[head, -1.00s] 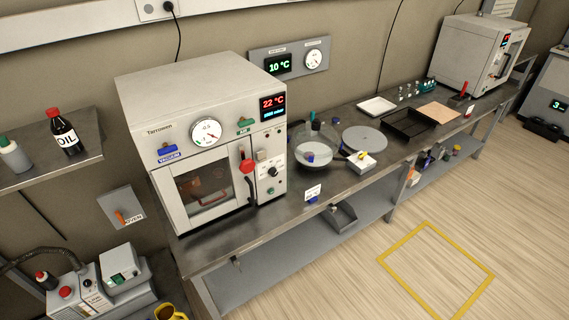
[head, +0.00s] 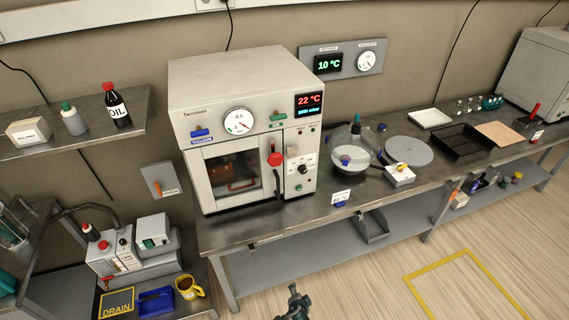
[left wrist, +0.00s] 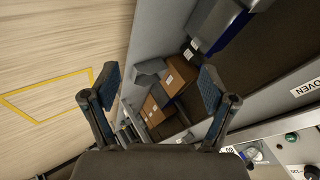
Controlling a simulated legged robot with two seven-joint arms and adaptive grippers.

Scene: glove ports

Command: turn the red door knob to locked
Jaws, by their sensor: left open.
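The red door knob (head: 275,158) is on the right edge of the windowed door of the white oven (head: 235,85), above a dark curved door handle (head: 278,184). Its exact lock position is too small to read. A dark gripper (head: 294,290), which I take to be my left, shows at the bottom edge of the head view, in front of the bench and well below and apart from the knob. In the left wrist view my left gripper (left wrist: 153,88) has its fingers spread wide with nothing between them. The knob is not recognisable there.
The bench (head: 230,235) carries a glass vessel (head: 350,150) and a small white box (head: 399,175) right of the oven. A lower shelf (head: 300,262) runs underneath. A wall shelf (head: 75,148) with bottles is at left. The floor in front is open around a yellow outline (head: 415,285).

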